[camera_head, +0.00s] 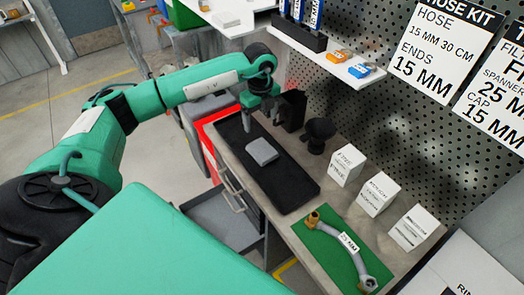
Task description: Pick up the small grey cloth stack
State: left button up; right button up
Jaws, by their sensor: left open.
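The small grey cloth stack (262,152) lies flat on the black mat (291,186) on the workbench, towards the mat's far half. My left gripper (260,120) points down just behind the stack, near the mat's far end. It is open and appears empty, apart from the stack. Its fingers are small in the picture, and their exact height above the mat is hard to tell. My right gripper is not in this view.
A black stand (319,134) rises right of the stack. Several white boxes (376,194) line the bench's back. A grey hose (341,243) with fittings lies on a green mat (325,250). A shelf (318,60) juts from the pegboard above the bench.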

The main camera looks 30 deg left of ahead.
pick_arm(q)
jog(key=p, duration=0.2)
send_over(262, 149)
jog(key=f, duration=0.8)
jog(key=shift+a, duration=0.25)
jog(key=shift+d+f+p, duration=0.1)
jog(key=shift+f+p, duration=0.25)
jog(key=shift+f, duration=0.05)
notch_tip(262, 149, down, 4)
jog(key=shift+d+r+p, duration=0.15)
jog(key=shift+r+p, duration=0.1)
jog(key=shift+p, duration=0.65)
jog(key=shift+w+f, duration=0.1)
jog(key=shift+f, duration=0.45)
jog(key=c, duration=0.8)
jog(key=shift+r, duration=0.1)
